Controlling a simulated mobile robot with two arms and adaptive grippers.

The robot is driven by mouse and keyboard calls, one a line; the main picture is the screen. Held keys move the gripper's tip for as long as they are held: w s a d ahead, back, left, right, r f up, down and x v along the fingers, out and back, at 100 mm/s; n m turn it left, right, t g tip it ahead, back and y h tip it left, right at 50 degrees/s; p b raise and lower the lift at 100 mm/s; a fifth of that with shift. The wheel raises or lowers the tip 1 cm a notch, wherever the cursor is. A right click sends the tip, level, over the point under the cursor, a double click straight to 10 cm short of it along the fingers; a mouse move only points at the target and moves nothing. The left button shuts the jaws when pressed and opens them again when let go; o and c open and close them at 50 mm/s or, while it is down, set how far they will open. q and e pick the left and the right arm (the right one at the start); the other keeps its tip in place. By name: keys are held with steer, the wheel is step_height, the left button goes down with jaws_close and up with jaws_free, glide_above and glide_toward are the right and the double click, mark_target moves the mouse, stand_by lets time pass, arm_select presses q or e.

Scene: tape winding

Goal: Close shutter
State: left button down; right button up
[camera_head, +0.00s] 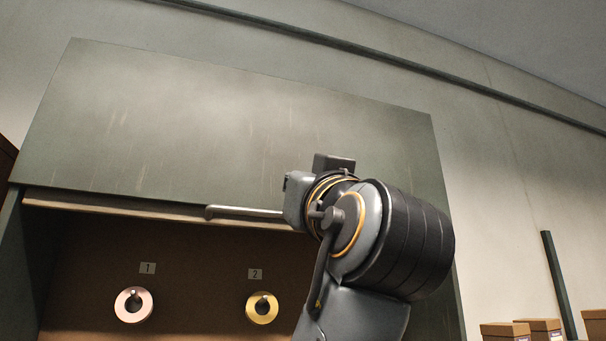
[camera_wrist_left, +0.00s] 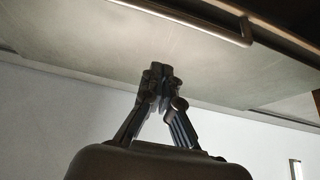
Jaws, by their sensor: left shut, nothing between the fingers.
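The grey-green shutter (camera_head: 235,120) covers the upper part of a cabinet, and the space below its lower edge is open. A metal bar handle (camera_head: 245,211) sits along that lower edge; its right end meets my arm in the head view, which hides what is behind it. The left wrist view shows the shutter (camera_wrist_left: 95,55) and the bar handle (camera_wrist_left: 190,20) near the top. My left gripper (camera_wrist_left: 160,72) has its fingers together and empty, apart from the handle in the picture. I cannot tell whether the fingertips touch the shutter. My right gripper is not in view.
Inside the cabinet, a pinkish ring (camera_head: 122,307) and a gold ring (camera_head: 273,310) hang on pegs under labels 1 and 2. Cardboard boxes (camera_head: 505,331) stand at the lower right, near a dark post (camera_head: 558,285). Plain wall lies right of the cabinet.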

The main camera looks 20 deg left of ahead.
arm_select(q)
steer(key=p+x, duration=0.3)
steer(key=x, duration=0.3)
step_height(320, 180, down, 4)
steer(key=shift+a+f+p, duration=0.15)
steer(key=shift+f+p, duration=0.05)
steer(key=shift+p, duration=0.4)
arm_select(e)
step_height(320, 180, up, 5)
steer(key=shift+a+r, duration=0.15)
